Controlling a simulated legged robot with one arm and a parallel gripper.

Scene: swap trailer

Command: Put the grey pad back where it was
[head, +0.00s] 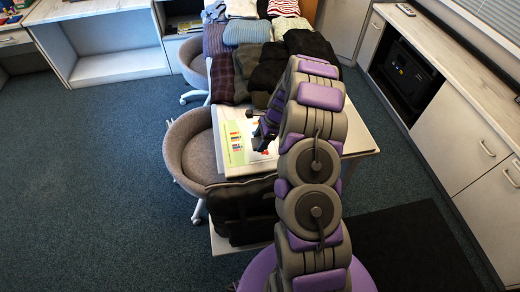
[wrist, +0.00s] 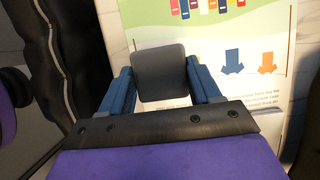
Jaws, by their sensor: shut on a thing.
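The grey pad (wrist: 163,75) is a dark grey rounded square. In the wrist view it sits between the two blue fingers of my gripper (wrist: 160,85), which is shut on it. Behind it lies a printed sheet (wrist: 265,105) with coloured tabs at its top edge and blue and orange arrows. In the head view my gripper (head: 262,138) is over the same sheet (head: 236,145) on the white table. The pad cannot be made out in the head view; my arm hides part of that area. I cannot tell whether the pad touches the sheet.
Folded clothes (head: 247,32) cover the far part of the table (head: 358,140). A black bag (head: 240,208) stands at the near end. A grey chair (head: 188,150) is close on the left. White cabinets (head: 462,135) line the right. The carpet at left is clear.

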